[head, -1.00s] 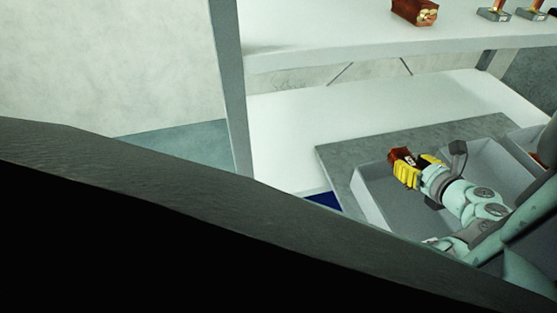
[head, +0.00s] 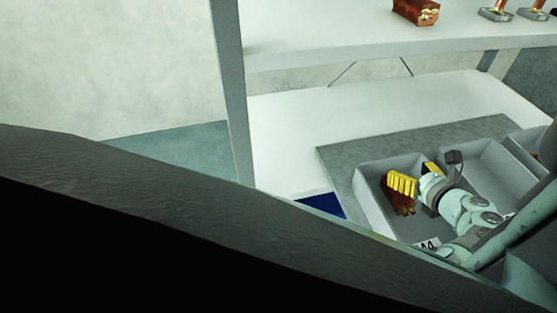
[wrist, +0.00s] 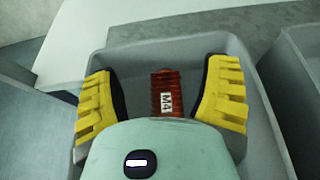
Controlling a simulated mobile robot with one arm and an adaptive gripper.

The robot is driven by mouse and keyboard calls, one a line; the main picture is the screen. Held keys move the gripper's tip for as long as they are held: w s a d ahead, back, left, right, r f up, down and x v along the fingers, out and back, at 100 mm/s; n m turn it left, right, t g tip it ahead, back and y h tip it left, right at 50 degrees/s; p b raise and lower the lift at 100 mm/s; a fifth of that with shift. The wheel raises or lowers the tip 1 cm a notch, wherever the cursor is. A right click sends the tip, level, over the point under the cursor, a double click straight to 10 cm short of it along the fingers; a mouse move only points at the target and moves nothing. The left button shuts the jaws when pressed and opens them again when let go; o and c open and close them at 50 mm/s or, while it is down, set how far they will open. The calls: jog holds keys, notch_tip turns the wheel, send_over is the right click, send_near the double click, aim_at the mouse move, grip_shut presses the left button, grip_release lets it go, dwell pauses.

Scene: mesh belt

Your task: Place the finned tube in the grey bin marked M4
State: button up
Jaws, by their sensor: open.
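The finned tube (wrist: 165,93) is reddish copper with a white M4 label. In the wrist view it lies between my gripper's two spread yellow fingers, with gaps on both sides. In the head view the tube (head: 401,203) shows inside the grey bin (head: 369,213), partly hidden by a finger. The bin's front label is mostly covered by my arm, with a "4" partly readable. My gripper (head: 416,177) is open over this bin; it also shows in the wrist view (wrist: 163,98). The bin's wall (wrist: 262,125) surrounds tube and fingers in the wrist view.
A second grey bin (head: 490,165) stands right of the first, and another (head: 530,143) lies further right. A white shelf (head: 330,42) above holds a copper part (head: 415,11) and several small stands. A dark slanted edge fills the lower left.

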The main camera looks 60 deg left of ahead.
jog(key=shift+r, duration=0.35)
jog(key=v, duration=1.2)
jog(key=shift+w+f, duration=0.1)
jog(key=shift+f, duration=0.05)
